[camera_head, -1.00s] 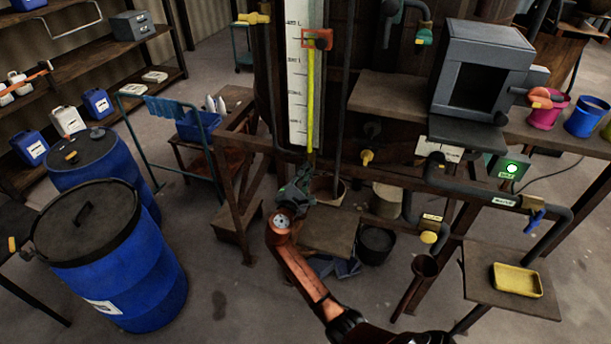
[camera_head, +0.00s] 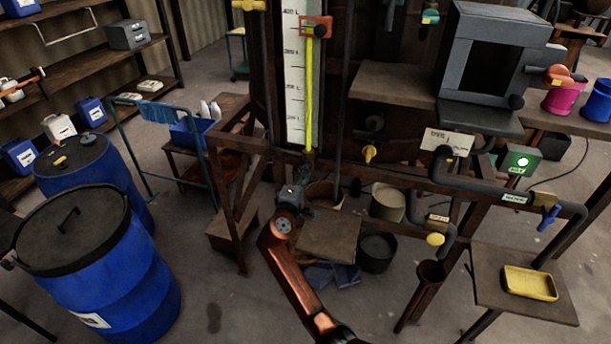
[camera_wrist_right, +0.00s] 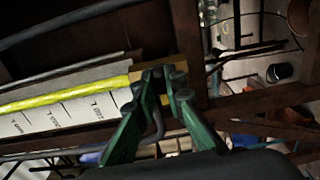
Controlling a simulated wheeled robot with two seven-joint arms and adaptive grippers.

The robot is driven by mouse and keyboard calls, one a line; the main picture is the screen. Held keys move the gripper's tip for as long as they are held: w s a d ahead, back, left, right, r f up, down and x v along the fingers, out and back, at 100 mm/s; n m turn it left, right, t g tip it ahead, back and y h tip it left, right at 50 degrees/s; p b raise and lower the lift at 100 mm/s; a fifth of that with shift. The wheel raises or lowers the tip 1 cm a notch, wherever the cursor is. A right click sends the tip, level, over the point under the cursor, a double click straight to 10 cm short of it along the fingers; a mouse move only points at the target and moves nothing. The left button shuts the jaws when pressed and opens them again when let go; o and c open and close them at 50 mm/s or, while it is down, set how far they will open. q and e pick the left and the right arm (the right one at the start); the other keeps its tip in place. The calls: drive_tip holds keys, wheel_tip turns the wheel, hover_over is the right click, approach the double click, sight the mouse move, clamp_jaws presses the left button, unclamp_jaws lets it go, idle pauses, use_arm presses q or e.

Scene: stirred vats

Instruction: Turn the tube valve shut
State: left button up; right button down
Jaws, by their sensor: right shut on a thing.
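The yellow sight tube (camera_head: 309,100) runs down the white litre scale (camera_head: 294,75) on the vat's front. In the right wrist view the tube (camera_wrist_right: 65,97) ends at a brass-coloured valve fitting (camera_wrist_right: 139,72). My right gripper (camera_head: 306,172) is at the tube's lower end, just below the scale. In the wrist view its green fingers (camera_wrist_right: 163,82) are closed around the valve's handle at the fitting. The handle is mostly hidden between the fingertips, so its angle cannot be made out. My left gripper is not in view.
A wooden frame beam (camera_head: 262,146) crosses close by the gripper. A bucket (camera_head: 326,193) and a wooden board (camera_head: 328,235) lie below. Pipes with a blue-handled valve (camera_head: 548,216) are at right.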

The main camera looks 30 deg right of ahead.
drive_tip(key=shift+f, duration=0.1)
idle(0.3)
drive_tip(key=c, duration=2)
unclamp_jaws()
drive_tip(key=v, duration=1.2)
drive_tip(key=shift+w, duration=0.1)
